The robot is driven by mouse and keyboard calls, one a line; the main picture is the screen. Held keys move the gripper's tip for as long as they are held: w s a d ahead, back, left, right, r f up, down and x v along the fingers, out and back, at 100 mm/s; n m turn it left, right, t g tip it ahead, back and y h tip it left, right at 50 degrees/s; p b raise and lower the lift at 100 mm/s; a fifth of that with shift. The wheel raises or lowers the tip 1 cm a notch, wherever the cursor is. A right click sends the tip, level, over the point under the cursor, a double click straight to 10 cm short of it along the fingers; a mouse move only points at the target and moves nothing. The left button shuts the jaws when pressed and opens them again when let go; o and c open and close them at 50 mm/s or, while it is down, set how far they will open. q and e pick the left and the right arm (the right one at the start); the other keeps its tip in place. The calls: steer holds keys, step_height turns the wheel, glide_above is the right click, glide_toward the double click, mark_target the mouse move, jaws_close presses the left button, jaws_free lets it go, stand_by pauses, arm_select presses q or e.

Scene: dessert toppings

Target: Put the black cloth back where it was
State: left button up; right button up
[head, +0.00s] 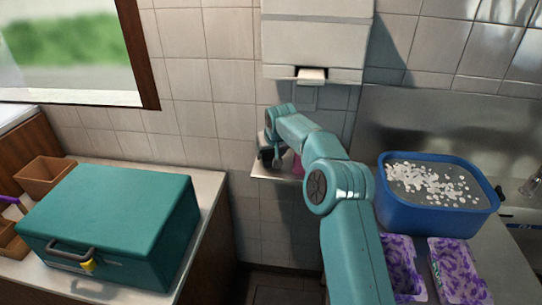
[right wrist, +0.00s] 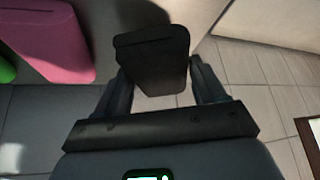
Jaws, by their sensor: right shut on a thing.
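The black cloth (right wrist: 155,62) shows in the right wrist view as a dark, flat folded slab between my right gripper's fingers (right wrist: 160,88). My right gripper is shut on it. In the head view my right gripper (head: 268,152) is at a small wall shelf (head: 268,174), beneath the white wall dispenser; the cloth is hard to tell from the dark gripper there. Whether the cloth touches the shelf cannot be told. A pink cloth-like thing (right wrist: 48,38) hangs or lies to the left in the wrist view, with a green one (right wrist: 5,71) beside it. My left gripper is not in view.
The white dispenser (head: 315,45) hangs above the shelf. A teal box (head: 115,215) stands on the left counter, with a brown container (head: 44,171) behind it. A blue basin (head: 440,214) with white bits and purple-patterned trays (head: 458,268) are at the right.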

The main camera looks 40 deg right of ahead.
steer(key=shift+f, duration=0.65)
steer(key=shift+w+d+f+p, duration=0.15)
steer(key=shift+d+f+p, duration=0.05)
steer(key=shift+p, duration=0.15)
steer(key=shift+f, duration=0.15)
steer(key=shift+f, duration=0.1)
steer(key=o, duration=0.9)
steer(key=shift+o, duration=0.2)
